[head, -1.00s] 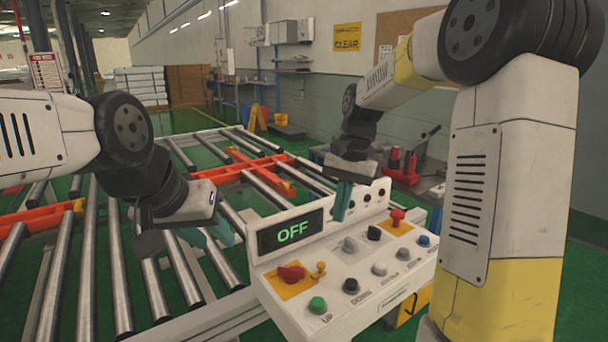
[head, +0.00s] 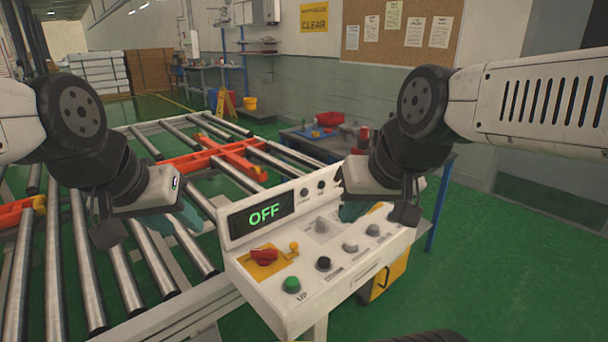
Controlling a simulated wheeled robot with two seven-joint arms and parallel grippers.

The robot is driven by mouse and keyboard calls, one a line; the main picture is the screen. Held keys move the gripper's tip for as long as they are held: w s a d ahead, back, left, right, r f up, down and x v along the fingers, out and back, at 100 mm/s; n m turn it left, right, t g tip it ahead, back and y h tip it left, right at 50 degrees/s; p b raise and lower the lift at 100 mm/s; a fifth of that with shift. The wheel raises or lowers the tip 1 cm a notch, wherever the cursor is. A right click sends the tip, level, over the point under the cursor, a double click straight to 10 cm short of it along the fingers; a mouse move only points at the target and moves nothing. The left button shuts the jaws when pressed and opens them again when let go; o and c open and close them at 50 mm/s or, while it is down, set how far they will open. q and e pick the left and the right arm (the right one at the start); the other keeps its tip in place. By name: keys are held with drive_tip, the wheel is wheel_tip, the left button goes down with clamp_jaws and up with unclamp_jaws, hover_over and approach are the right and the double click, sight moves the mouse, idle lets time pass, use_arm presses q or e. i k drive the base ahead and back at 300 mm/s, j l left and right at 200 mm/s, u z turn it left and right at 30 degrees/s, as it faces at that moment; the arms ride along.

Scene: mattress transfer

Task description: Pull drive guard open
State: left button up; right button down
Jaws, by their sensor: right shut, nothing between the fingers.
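No part that I can surely name as the drive guard shows in the head view. A white control panel (head: 330,270) stands at centre, with a lit display (head: 264,214) reading OFF, a red switch (head: 264,256), a green button (head: 291,285) and several knobs. My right gripper (head: 352,211) is shut and empty over the panel's right rear part and hides some of its controls. My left gripper (head: 188,217) is above the rollers, left of the panel, apart from it; its fingertips are partly hidden by its own body.
A roller conveyor (head: 85,270) with orange crosspieces (head: 212,153) fills the left. A yellow box (head: 388,277) is below the panel's right side. A workbench (head: 300,139) with red and blue items stands behind. Green floor (head: 500,270) is free at right.

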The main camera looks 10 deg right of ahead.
sight(393, 270)
drive_tip(key=l, duration=0.65)
drive_tip(key=i+l, duration=0.1)
drive_tip(key=l, duration=0.55)
drive_tip(key=i+l, duration=0.2)
drive_tip(key=l, duration=0.15)
drive_tip(key=i+l, duration=0.15)
drive_tip(key=l, duration=0.2)
drive_tip(key=i+j, duration=0.15)
